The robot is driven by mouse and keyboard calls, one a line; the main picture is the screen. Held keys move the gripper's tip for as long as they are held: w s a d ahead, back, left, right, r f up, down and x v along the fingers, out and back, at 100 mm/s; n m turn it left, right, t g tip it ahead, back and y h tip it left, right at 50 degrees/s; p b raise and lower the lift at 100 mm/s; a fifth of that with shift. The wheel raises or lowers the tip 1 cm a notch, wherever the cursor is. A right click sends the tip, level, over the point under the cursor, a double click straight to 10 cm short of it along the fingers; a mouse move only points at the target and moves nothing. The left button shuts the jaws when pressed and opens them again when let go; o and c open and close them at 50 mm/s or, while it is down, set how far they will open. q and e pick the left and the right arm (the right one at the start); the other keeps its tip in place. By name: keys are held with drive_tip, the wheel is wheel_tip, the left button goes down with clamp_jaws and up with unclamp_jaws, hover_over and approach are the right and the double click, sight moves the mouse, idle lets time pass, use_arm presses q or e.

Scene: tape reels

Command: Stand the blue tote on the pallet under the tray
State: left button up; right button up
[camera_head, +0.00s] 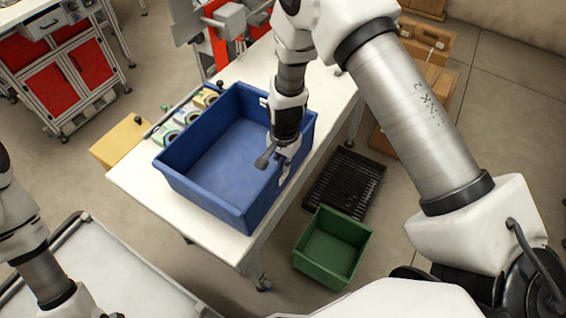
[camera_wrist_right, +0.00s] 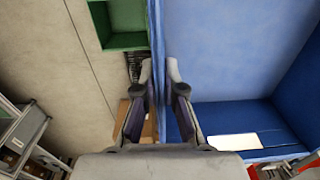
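The blue tote (camera_head: 215,205) is a large open box on the white table (camera_head: 135,185), and it looks empty. My right gripper (camera_head: 276,165) points down at its right wall. In the right wrist view the fingertips (camera_wrist_right: 160,72) sit on either side of the tote's wall (camera_wrist_right: 158,25), closed up to it. A dark slatted pallet (camera_head: 345,184) lies on the floor right of the table, with nothing seen on it. A green open bin (camera_head: 331,250) is beside it, nearer me. I cannot tell which thing is the tray. My left gripper is out of view.
Tape reels (camera_head: 170,137) lie in a row behind the tote. A yellow box (camera_head: 121,141) is left of the table. Cardboard boxes (camera_head: 427,40) stand at the back right. A red-doored cabinet (camera_head: 50,85) is at the upper left. A pale cart top (camera_head: 110,270) is at the lower left.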

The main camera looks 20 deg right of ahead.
drive_tip(key=shift+o, duration=1.1)
drive_tip(key=shift+r, duration=0.1)
